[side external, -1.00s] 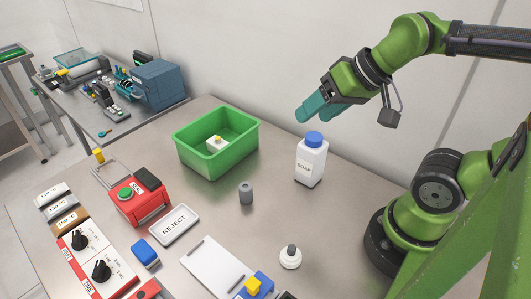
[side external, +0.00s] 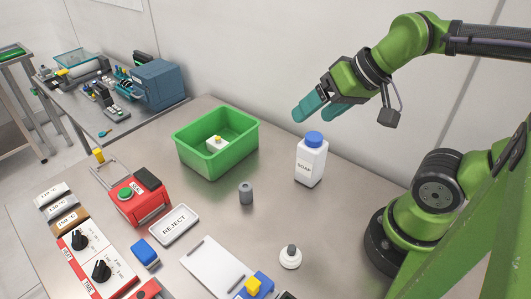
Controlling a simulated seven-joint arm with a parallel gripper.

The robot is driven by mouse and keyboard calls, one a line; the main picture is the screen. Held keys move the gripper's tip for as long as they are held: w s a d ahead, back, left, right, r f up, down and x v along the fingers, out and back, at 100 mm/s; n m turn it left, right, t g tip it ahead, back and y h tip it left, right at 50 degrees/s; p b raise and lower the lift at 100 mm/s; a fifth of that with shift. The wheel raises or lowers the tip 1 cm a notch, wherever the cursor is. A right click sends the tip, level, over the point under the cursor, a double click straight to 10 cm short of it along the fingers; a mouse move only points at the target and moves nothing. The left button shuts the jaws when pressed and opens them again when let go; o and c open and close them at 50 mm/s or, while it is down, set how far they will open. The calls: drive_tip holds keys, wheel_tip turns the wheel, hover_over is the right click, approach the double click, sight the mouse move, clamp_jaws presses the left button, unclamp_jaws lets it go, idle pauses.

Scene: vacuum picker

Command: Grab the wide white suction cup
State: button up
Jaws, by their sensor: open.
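The wide white suction cup (side external: 290,259) stands on the metal table near the front, with a grey stub on top. It is right of a white board and apart from other things. My gripper (side external: 316,112) has teal fingers and is raised high at the upper middle, above and behind the soap bottle. It is open, with nothing seen between its fingers. The suction cup is well below it and nearer the camera.
A white soap bottle (side external: 311,162) with a blue cap stands between my gripper and the cup. A small grey cylinder (side external: 246,192), a green bin (side external: 187,152), a REJECT tray (side external: 190,216) and a white board (side external: 201,267) lie left. Table around the cup is clear.

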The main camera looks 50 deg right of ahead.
drive_tip(key=w+a+f+n+g, duration=0.2)
drive_tip(key=a+f+g, duration=0.3)
drive_tip(key=a, duration=0.1)
drive_tip(key=g+h, duration=0.1)
drive_tip(key=g, duration=0.6)
approach(290, 246)
drive_tip(key=x, duration=1.1)
drive_tip(key=shift+s+f, duration=0.1)
drive_tip(key=shift+f, duration=0.05)
drive_tip(key=c, duration=1.1)
